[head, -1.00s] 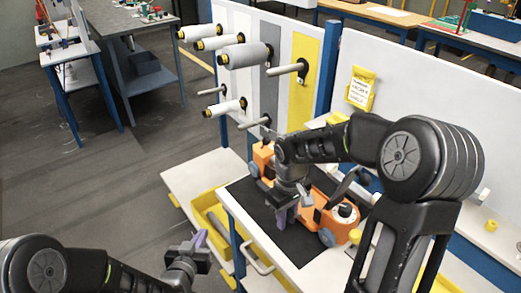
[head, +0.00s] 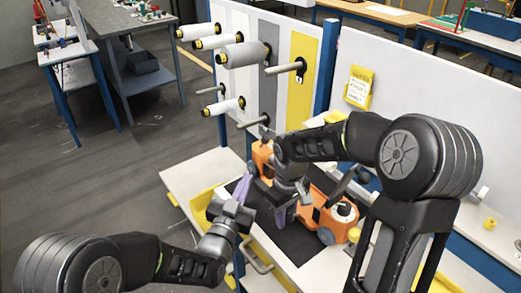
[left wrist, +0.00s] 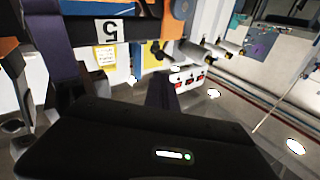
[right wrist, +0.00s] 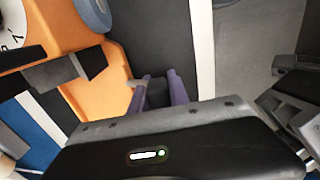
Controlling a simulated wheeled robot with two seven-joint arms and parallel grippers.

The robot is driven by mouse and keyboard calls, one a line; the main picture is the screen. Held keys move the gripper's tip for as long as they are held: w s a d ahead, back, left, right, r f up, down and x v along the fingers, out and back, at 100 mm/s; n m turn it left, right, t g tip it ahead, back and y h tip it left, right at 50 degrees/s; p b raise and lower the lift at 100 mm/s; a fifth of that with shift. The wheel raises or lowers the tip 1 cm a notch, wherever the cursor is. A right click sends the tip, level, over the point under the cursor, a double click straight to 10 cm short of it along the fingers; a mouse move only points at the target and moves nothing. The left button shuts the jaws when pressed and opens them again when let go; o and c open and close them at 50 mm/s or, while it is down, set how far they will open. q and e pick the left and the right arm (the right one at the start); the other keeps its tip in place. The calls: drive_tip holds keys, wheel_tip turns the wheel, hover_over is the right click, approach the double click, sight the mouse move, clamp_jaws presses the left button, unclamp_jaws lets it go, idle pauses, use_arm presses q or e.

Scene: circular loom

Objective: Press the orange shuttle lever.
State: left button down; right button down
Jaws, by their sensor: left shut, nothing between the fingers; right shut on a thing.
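The orange shuttle machine (head: 312,212) sits on a black mat (head: 298,243) on the white table; its orange body also fills the left of the right wrist view (right wrist: 85,45). I cannot pick out its lever with certainty. My right gripper (head: 280,214) is over the middle of the machine, its purple fingers (right wrist: 157,90) shut on a dark piece (right wrist: 157,95) beside the orange body. My left gripper (head: 242,187) is shut and empty, its purple fingers just left of the machine. In the left wrist view, its dark purple fingers (left wrist: 160,93) show below an orange part.
White spools (head: 243,54) stick out from the panel behind. A yellow tag (head: 360,88) hangs on the white back wall. The floor (head: 90,190) at left is clear.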

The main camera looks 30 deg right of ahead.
sight(262, 140)
use_arm(q)
drive_tip(key=x, duration=1.3)
drive_tip(key=shift+f, duration=0.1)
use_arm(e)
drive_tip(key=shift+s+f, duration=0.3)
use_arm(q)
drive_tip(key=shift+w+r+n+g+y, duration=0.35)
drive_tip(key=shift+r+n+y, duration=0.1)
drive_tip(key=shift+n, duration=0.35)
use_arm(e)
drive_tip(key=shift+a, duration=0.1)
use_arm(q)
drive_tip(key=shift+w+a+r+n+g+y, duration=0.1)
drive_tip(key=shift+w+r+n+g+y, duration=0.25)
drive_tip(key=shift+w+n+g, duration=0.6)
drive_tip(key=shift+w+a+r+n+g+y, duration=0.1)
drive_tip(key=shift+w+r+n+g+y, duration=0.1)
drive_tip(key=shift+w+n+g+y, duration=0.75)
drive_tip(key=shift+w+r+n+g+h, duration=0.1)
drive_tip(key=shift+w+r+n+g, duration=0.35)
drive_tip(key=shift+n, duration=0.85)
drive_tip(key=shift+w+f, duration=0.15)
drive_tip(key=shift+f, duration=0.1)
drive_tip(key=shift+r, duration=0.85)
